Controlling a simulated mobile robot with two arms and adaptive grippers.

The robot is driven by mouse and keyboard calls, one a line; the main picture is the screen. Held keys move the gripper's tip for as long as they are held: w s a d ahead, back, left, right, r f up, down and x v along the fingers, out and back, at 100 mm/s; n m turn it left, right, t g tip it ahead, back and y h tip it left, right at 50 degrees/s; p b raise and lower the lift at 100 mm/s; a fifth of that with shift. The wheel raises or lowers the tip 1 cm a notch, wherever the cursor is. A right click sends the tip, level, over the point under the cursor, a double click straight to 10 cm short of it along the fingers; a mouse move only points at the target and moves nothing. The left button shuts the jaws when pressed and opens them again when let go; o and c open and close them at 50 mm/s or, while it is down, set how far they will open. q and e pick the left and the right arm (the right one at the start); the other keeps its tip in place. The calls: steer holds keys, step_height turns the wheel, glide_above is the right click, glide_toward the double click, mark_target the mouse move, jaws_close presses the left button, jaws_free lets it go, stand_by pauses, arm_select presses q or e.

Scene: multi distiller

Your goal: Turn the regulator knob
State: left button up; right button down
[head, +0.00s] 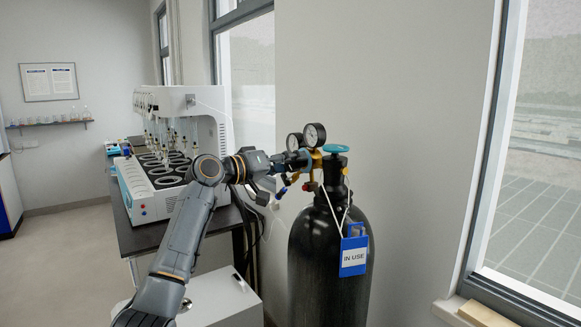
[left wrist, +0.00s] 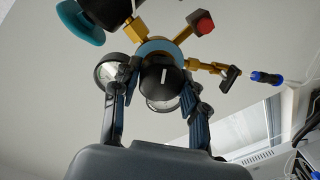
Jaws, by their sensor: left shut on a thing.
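The regulator knob (left wrist: 160,82) is black with a white line on its face and shows in the left wrist view. My left gripper (left wrist: 155,95) has its fingers on either side of the knob and is shut on it. In the head view my left gripper (head: 296,161) reaches from the left to the brass regulator (head: 316,160) on top of the black gas cylinder (head: 322,265); it hides the knob there. Two round gauges (head: 314,135) sit above the regulator. My right gripper is out of view.
A teal valve wheel (head: 336,149) tops the cylinder, and a blue "IN USE" tag (head: 354,252) hangs from it. A white distiller (head: 205,112) stands on a dark table (head: 152,232) to the left. A window (head: 535,150) is at the right.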

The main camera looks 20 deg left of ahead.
arm_select(q)
steer(key=shift+f+m, duration=0.2)
steer(key=shift+m, duration=0.2)
steer(key=o, duration=1.2)
steer(key=shift+c, duration=0.2)
steer(key=shift+r, duration=0.1)
steer(key=shift+s+a, duration=0.1)
steer(key=v, duration=1.1)
steer(key=shift+s+a, duration=0.2)
steer(key=shift+s, duration=0.15)
